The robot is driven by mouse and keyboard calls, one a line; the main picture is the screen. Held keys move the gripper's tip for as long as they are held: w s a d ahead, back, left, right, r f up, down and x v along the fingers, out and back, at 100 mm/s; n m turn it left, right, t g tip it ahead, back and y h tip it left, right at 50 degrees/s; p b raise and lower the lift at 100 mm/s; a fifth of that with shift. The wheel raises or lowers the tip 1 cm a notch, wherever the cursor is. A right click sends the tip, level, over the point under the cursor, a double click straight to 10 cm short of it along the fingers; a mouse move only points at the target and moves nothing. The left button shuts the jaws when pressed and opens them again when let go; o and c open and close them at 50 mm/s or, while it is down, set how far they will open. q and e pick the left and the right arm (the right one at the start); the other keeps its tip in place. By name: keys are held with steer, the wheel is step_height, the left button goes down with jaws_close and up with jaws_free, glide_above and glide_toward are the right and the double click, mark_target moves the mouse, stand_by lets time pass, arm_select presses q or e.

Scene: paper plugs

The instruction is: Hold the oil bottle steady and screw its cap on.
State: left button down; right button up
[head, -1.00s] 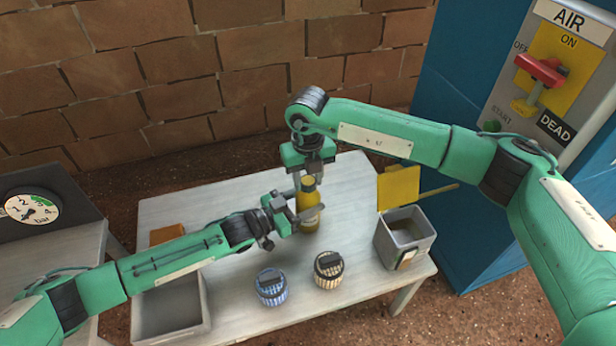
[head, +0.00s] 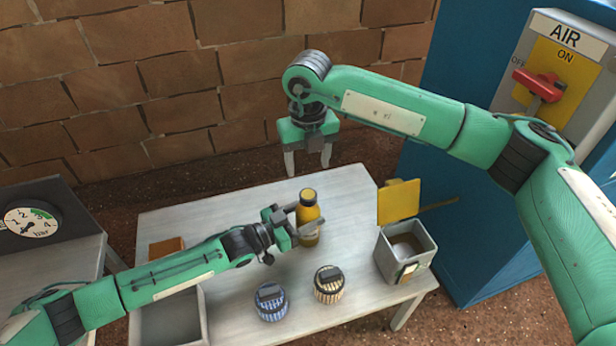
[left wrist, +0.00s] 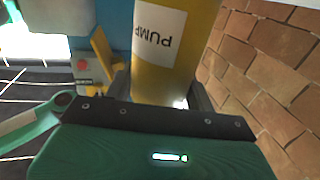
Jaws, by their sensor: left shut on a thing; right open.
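My left gripper (head: 303,222) is shut around the bottle's body from the left. In the left wrist view the bottle (left wrist: 172,50) rises between the fingers, with a white label reading PUMP. My right gripper (head: 308,164) is open and empty, above and apart from the cap, fingers pointing down. The cap's thread is too small to make out.
Blue-striped (head: 270,301) and cream-striped (head: 328,284) round containers stand in front of the bottle. A grey bin (head: 405,250) with a yellow lid (head: 399,203) is at right. A grey tray (head: 168,318) is at front left. A blue cabinet (head: 465,230) stands beyond the table's right edge.

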arm_select(q)
steer(key=shift+c, duration=2.2)
jaws_free()
arm_select(e)
step_height(320, 180, up, 2)
arm_select(q)
steer(key=p+v, duration=0.3)
steer(key=v, duration=1.1)
arm_select(e)
step_height(320, 180, up, 3)
steer(key=shift+r, duration=0.2)
arm_select(q)
steer(key=shift+d+f, duration=0.1)
steer(key=shift+p, duration=0.3)
arm_select(e)
steer(key=shift+r, duration=0.1)
